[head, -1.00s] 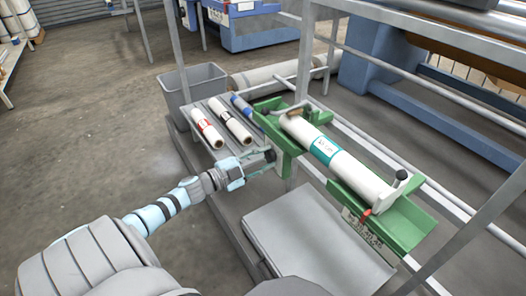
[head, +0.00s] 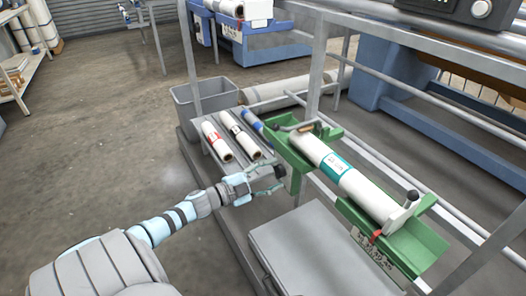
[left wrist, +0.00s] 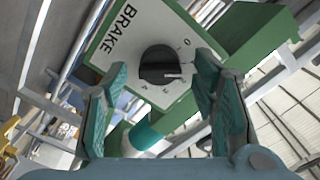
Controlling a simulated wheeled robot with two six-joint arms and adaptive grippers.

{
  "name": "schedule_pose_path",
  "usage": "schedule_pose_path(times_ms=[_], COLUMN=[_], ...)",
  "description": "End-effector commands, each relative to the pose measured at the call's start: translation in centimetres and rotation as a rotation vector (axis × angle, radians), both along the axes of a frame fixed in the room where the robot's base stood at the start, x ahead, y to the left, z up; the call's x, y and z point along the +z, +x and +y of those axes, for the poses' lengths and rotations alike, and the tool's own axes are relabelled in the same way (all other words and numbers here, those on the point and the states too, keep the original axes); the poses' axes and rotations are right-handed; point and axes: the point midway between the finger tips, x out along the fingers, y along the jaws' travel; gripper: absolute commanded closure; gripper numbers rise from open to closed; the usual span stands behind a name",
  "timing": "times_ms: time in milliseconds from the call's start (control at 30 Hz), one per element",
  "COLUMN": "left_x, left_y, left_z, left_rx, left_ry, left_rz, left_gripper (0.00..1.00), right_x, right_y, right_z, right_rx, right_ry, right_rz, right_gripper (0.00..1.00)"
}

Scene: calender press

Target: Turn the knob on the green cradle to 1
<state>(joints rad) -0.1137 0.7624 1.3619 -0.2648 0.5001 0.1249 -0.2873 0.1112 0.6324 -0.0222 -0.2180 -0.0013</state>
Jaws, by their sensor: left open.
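The green cradle (head: 422,247) holds a white roll with a teal label (head: 345,175) in the head view. In the left wrist view, a white plate marked BRAKE (left wrist: 130,37) on the green cradle carries a round black knob (left wrist: 156,62) with a pale pointer line. The line points to the right side of the dial; small marks ring the knob, and I cannot read all of them. My left gripper (head: 279,181) is open at the cradle's left end. Its teal fingers (left wrist: 165,105) stand on either side of the knob in the wrist view, apart from it. My right gripper is out of view.
Several smaller rolls (head: 217,141) lie on a rack left of the cradle, with a grey bin (head: 205,105) behind. A grey box (head: 310,255) sits below the cradle. Metal frame posts (head: 314,75) and rails stand close around it.

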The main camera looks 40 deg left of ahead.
Motion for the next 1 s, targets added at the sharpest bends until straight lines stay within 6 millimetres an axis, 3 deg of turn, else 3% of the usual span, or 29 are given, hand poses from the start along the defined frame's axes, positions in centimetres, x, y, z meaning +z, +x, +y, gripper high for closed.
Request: schedule_pose_path(times_ms=[400, 500, 1000], left_x=[-0.2, -0.1, 0.0], left_y=[-9.4, -10.7, -11.1], left_z=[2.6, 3.0, 3.3], left_rx=[-0.003, -0.003, 0.001], left_ry=[0.003, 0.001, 0.000], left_rz=[0.008, 0.005, 0.001], left_gripper=[0.46, 0.46, 0.46], right_x=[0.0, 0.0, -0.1], right_y=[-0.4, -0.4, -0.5], right_z=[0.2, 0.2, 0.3], right_rx=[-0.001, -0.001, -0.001], right_ry=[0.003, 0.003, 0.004], right_rz=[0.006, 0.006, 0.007], right_gripper=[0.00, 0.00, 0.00])
